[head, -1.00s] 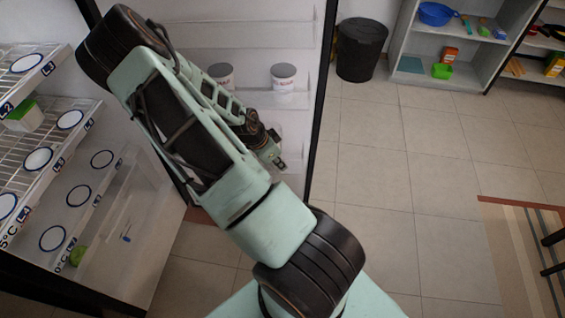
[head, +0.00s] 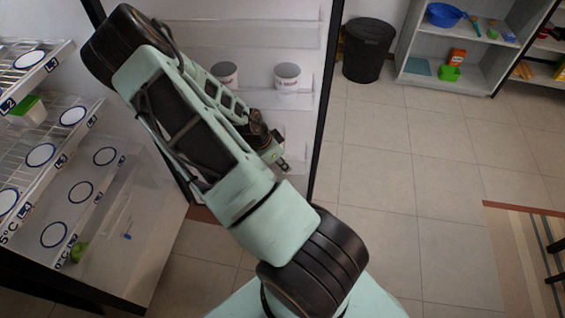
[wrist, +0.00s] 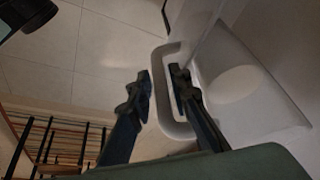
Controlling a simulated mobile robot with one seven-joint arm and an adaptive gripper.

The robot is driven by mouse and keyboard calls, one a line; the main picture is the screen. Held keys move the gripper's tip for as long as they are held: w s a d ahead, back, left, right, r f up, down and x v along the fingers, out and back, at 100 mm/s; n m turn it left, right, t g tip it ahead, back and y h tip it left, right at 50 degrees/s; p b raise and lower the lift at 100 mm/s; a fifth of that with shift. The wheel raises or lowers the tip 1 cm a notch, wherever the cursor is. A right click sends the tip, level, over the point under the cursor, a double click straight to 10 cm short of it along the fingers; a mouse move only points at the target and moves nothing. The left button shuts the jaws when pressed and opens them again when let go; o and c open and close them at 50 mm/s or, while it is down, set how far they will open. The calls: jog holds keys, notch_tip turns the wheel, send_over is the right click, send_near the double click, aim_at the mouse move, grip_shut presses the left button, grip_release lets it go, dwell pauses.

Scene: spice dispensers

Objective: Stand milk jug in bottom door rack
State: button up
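My gripper (wrist: 161,82) has its two dark fingers apart, one on each side of a white handle (wrist: 164,100) in the wrist view. The right finger is inside the handle's loop and the left finger is outside it. Gaps show beside the handle bar. The handle appears to belong to the white milk jug, whose body I cannot clearly separate from the pale surfaces at the right. In the head view, my gripper (head: 283,163) is low in front of the open fridge door, and my arm hides much there. The bottom door rack (head: 297,128) shows only partly, pale and translucent.
Two white tubs, one at left (head: 224,75) and one at right (head: 287,77), stand on a higher door rack. Fridge shelves (head: 80,125) with round markers are at left. A black bin (head: 368,50) stands beyond the door.

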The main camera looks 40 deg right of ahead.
jog(key=p+v, duration=0.2)
jog(key=v, duration=1)
jog(key=shift+p, duration=0.35)
jog(key=shift+r, duration=0.15)
